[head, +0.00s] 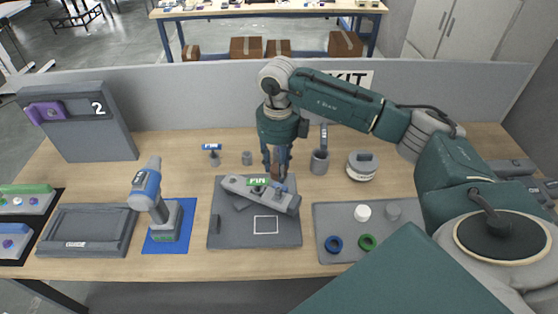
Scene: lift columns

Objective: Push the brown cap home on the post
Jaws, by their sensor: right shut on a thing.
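My right gripper (277,168) reaches down from above at the middle of the table. It is shut on the brown cap (276,171), a small dark brown piece mostly hidden between the fingers. The cap is just above or touching the grey arm-shaped part (242,186), which lies slanted on a dark grey board (227,230). A green label and small blue bits show on that part below the fingers. The post is hidden or too small to make out, so I cannot tell whether the cap sits on it. My left gripper is not in view.
A blue and grey drill (146,190) stands on a blue mat left of the board. A grey tray (325,211) with white, grey, blue and green pieces lies right. Small cylinders and a round canister (361,166) stand behind. A grey partition (200,99) closes the back.

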